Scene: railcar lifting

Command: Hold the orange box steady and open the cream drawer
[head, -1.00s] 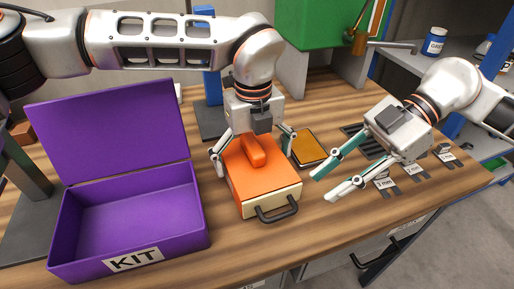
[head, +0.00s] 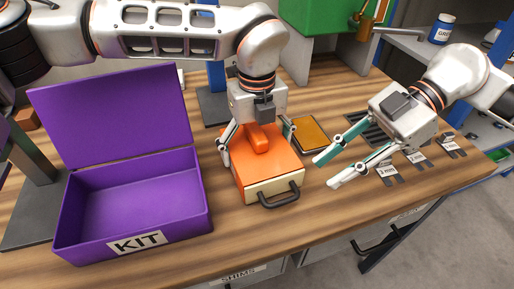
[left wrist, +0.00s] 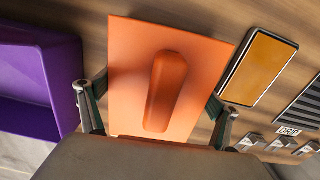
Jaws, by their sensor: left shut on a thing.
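The orange box (head: 279,158) sits on the wooden bench, with a raised orange grip (head: 259,139) on its top; it also fills the middle of the left wrist view (left wrist: 205,75). The cream drawer (head: 258,190) forms the box's front, with a dark bar handle (head: 281,196). It looks closed. My left gripper (head: 257,146) is shut on the orange box from above, one finger at each side. My right gripper (head: 325,171) is open and empty, right of the box, its fingertips apart from the drawer handle.
An open purple kit box (head: 76,229) stands left of the orange box. A dark tray with an amber surface (head: 310,133) lies just behind right. Labelled metal shims (head: 417,157) lie beyond my right gripper. Bare bench lies in front of the drawer.

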